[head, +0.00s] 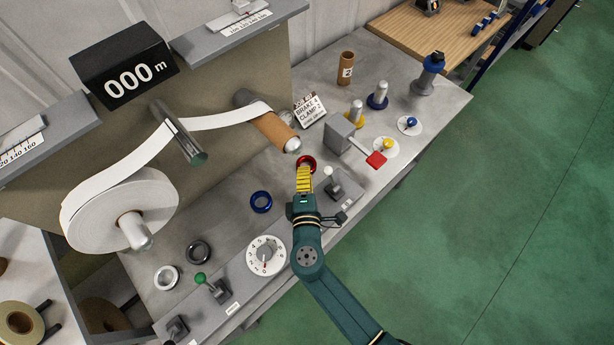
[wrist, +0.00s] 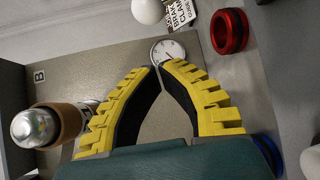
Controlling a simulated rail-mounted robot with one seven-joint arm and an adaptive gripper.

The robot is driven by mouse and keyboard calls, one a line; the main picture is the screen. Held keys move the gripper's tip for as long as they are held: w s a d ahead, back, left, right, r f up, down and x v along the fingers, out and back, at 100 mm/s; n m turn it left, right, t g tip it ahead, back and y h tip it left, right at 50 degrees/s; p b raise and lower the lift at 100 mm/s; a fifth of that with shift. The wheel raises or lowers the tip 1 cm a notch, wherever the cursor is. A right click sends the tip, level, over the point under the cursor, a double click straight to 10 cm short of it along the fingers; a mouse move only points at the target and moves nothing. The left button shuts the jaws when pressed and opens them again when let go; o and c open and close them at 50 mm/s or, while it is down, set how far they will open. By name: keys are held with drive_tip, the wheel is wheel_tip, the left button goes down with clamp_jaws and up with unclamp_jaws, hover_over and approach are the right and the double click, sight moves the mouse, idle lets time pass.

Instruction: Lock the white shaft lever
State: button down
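A lever with a white ball knob (head: 328,170) stands on a dark grey base at the front of the bench, just right of my gripper. My gripper (head: 305,168) has yellow fingers and points away over the bench near a red ring (head: 306,163). In the wrist view its fingertips (wrist: 160,66) meet with nothing seen between them. The gripper and the white knob are apart. A brown core on a metal-tipped shaft (head: 275,130) lies ahead-left, carrying white web.
A grey block with a red-ended lever (head: 375,159) stands at the right. A blue ring (head: 261,201), a white dial (head: 266,255) and a green-knob lever (head: 201,279) lie to the left. A sign (head: 309,108) and a round gauge (wrist: 168,50) are close by.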

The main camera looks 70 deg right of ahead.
sight(331, 179)
drive_tip(key=shift+s+d+r+p, duration=0.1)
drive_tip(key=shift+s+d+p, duration=0.2)
drive_tip(key=shift+s+d, duration=0.35)
drive_tip(key=shift+s+d+p, duration=0.25)
drive_tip(key=shift+s+d, duration=0.15)
drive_tip(key=shift+d, duration=0.4)
drive_tip(key=shift+s+f+b, duration=0.1)
drive_tip(key=shift+f+b, duration=0.1)
drive_tip(key=shift+b, duration=0.5)
drive_tip(key=shift+b, duration=0.4)
